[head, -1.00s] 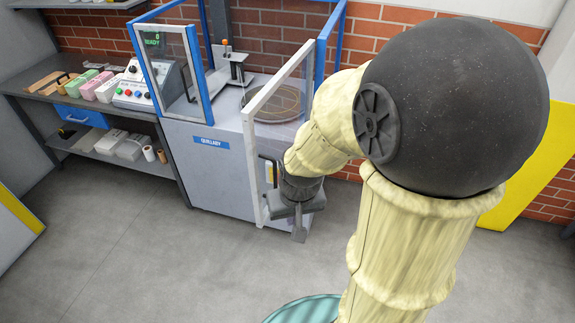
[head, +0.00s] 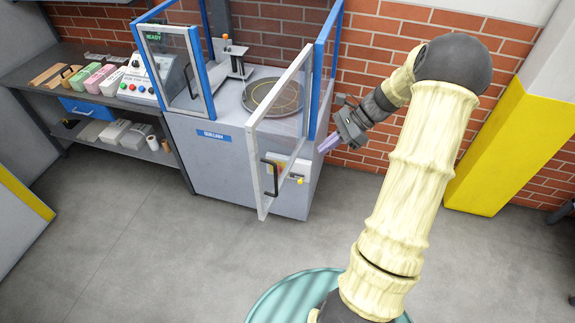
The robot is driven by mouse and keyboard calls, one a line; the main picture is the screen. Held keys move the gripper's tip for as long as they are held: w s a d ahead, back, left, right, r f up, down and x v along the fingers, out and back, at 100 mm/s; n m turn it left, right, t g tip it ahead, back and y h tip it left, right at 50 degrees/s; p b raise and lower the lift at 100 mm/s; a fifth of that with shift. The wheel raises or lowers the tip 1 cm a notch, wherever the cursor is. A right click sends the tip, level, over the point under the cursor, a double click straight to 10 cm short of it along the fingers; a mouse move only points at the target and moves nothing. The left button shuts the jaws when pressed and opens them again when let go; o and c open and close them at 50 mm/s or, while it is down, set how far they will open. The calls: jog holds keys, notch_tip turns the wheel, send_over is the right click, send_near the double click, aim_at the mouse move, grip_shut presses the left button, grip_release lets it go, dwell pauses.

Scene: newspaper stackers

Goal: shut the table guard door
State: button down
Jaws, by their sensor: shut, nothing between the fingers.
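The table guard door (head: 291,113) is a clear panel in a pale grey frame with a black handle (head: 270,178). It hangs at the right front of the blue-framed machine (head: 215,160) and stands open, swung out toward me. The machine's round table (head: 274,97) shows beyond and through it. My gripper (head: 327,146) is shut and empty. It is to the right of the door, near the machine's right side, and appears apart from the door.
A control panel (head: 146,82) with coloured buttons stands left of the machine. A workbench (head: 40,76) with blocks and a blue drawer (head: 90,108) lies further left. A brick wall (head: 400,30) is behind my arm, and a yellow panel (head: 510,150) stands right. The floor in front is clear.

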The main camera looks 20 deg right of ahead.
jog(key=shift+a+f, duration=0.1)
jog(key=shift+f, duration=0.05)
jog(key=a+r+p+x, duration=0.2)
jog(key=p+x, duration=0.3)
jog(key=x, duration=0.7)
jog(key=shift+w+a+f, duration=0.15)
jog(key=shift+w+f, duration=0.05)
jog(key=shift+f, duration=0.05)
jog(key=shift+a, duration=0.1)
